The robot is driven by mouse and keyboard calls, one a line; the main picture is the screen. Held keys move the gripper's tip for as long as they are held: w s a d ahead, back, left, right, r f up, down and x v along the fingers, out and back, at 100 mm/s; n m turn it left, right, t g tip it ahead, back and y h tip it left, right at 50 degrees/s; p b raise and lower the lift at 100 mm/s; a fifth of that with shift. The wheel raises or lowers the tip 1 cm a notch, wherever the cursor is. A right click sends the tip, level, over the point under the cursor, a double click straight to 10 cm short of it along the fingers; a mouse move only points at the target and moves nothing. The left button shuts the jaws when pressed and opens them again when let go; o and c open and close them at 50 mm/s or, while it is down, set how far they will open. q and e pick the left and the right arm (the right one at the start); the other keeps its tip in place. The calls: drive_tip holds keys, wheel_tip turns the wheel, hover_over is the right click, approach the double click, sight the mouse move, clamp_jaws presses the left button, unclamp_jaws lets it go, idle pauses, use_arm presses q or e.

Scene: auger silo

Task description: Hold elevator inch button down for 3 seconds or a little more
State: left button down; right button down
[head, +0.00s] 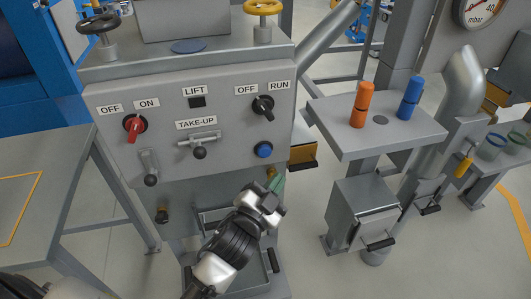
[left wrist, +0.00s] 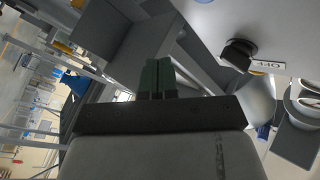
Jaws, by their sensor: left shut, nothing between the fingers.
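A round blue button (head: 264,149) sits at the lower right of the grey control panel (head: 220,130), below the OFF/RUN black knob (head: 263,106). No label names the elevator inch button; this blue one is the only push button I make out. My left gripper (head: 277,184) is shut and empty, just below the panel and the blue button, apart from it. In the left wrist view the closed green-grey fingertips (left wrist: 158,76) show in the middle, with the black knob (left wrist: 238,54) to the right and part of the blue button (left wrist: 203,1) cut by the top edge. My right gripper is out of view.
The panel also carries a red OFF/ON knob (head: 134,124), a black LIFT square (head: 197,102) and a TAKE-UP lever (head: 199,146). A side shelf (head: 345,140) with orange (head: 361,104) and blue (head: 410,97) pegs stands right. A grey table (head: 50,170) stands left.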

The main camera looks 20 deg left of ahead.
sight(264, 151)
use_arm(q)
drive_tip(key=w+a, duration=0.3)
drive_tip(key=w, duration=0.2)
drive_tip(key=shift+a, duration=0.2)
idle(2.0)
drive_tip(key=shift+w+a, duration=0.25)
drive_tip(key=shift+w, duration=0.1)
